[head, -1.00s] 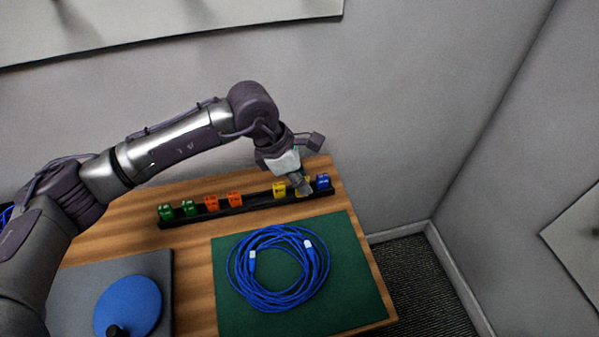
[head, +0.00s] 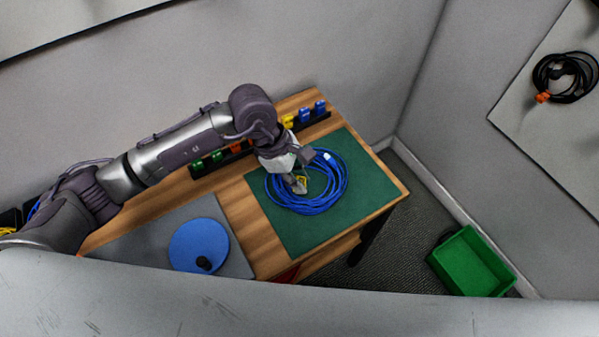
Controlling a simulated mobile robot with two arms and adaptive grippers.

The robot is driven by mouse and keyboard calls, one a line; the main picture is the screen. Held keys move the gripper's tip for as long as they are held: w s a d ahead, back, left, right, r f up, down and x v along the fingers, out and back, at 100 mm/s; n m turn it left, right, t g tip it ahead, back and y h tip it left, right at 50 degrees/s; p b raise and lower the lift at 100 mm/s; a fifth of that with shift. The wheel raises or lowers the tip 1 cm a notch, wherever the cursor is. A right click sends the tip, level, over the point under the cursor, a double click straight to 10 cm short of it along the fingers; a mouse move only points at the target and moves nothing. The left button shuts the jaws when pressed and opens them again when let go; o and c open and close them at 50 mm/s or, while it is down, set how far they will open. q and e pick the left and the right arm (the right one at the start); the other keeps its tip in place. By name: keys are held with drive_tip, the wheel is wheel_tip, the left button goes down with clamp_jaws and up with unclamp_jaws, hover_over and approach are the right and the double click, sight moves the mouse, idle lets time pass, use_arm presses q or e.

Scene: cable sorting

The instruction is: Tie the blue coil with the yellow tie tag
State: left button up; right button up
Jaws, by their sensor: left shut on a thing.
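The blue coil (head: 337,196) lies on the green mat (head: 375,185) on the wooden table. My left gripper (head: 300,186) reaches down over the coil's left part, shut on the yellow tie tag (head: 303,181). The tag is mostly covered by the fingers, and I cannot tell if it touches the cable. Another yellow tag (head: 288,121) stands in the black rack (head: 263,136) behind the mat. My right gripper is out of view.
The rack also holds green, orange and blue tags (head: 305,115). A blue disc (head: 199,245) with a black knob sits on a grey mat at left. A green bin (head: 470,262) stands on the floor at right. A black coil with an orange tag (head: 543,97) hangs on a wall board.

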use_arm(q)
drive_tip(key=shift+f, duration=0.3)
drive_tip(key=shift+w+f, duration=0.1)
drive_tip(key=shift+f, duration=0.15)
drive_tip(key=shift+f+b, duration=0.5)
drive_tip(key=shift+f, duration=0.1)
drive_tip(key=shift+f+b, duration=0.35)
drive_tip(key=shift+f, duration=0.65)
drive_tip(key=shift+f+b, duration=0.5)
drive_tip(key=shift+f, duration=0.4)
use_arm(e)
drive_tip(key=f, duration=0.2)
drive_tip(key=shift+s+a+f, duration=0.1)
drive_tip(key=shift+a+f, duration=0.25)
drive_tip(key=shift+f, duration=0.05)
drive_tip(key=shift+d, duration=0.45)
use_arm(q)
drive_tip(key=shift+f+b, duration=0.6)
drive_tip(key=shift+b, duration=0.15)
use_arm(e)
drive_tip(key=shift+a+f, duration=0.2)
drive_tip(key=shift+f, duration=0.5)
